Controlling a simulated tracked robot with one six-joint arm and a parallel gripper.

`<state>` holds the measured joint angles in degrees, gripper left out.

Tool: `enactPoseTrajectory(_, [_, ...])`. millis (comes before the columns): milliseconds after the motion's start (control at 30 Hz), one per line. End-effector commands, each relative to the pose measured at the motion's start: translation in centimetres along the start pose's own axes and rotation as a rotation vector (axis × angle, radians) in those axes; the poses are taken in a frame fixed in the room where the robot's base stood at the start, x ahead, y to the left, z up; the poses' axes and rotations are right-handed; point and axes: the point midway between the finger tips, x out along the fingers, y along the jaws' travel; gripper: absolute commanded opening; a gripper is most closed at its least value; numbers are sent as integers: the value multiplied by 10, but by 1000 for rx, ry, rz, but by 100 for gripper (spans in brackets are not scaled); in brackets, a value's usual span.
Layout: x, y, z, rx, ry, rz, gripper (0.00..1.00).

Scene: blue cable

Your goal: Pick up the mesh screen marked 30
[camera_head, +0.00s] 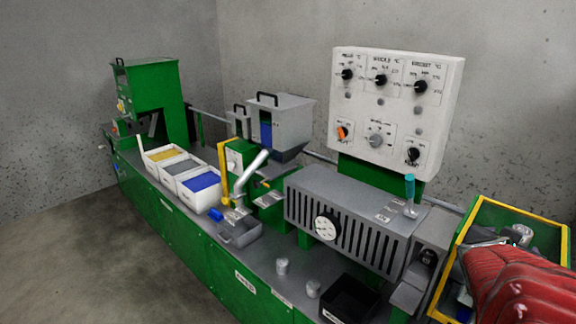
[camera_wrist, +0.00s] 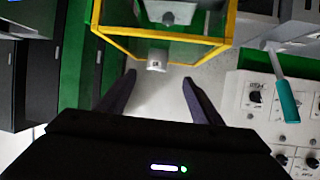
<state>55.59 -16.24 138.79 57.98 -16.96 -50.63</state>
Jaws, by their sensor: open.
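My gripper (camera_wrist: 158,80) is open and empty, with its two dark fingers apart in the wrist view. A small grey cylindrical piece (camera_wrist: 156,60) sits just beyond the fingertips, by the yellow frame edge. Two small grey cylinders stand on the bench in the head view, one (camera_head: 282,266) left of the other (camera_head: 313,288). Another grey cylinder (camera_head: 521,235) shows inside the yellow-edged box. I cannot read a 30 on any of them, so I cannot tell which is the mesh screen. My red arm hides part of the box.
The yellow-edged green box (camera_head: 508,207) stands at the right end of the bench. A black tray (camera_head: 349,298) lies in front. A white control panel (camera_head: 395,105) and slotted grey barrel housing (camera_head: 345,225) stand behind. A teal-handled lever (camera_wrist: 286,100) is right of my fingers.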

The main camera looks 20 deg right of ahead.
Motion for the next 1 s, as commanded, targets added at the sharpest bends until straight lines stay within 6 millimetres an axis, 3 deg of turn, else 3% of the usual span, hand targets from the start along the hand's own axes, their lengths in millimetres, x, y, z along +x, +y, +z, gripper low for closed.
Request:
enactPoseTrajectory(467, [4, 4, -1, 2, 2, 10, 60])
enactPoseTrajectory(1000, [50, 3, 0, 0, 0, 8, 60])
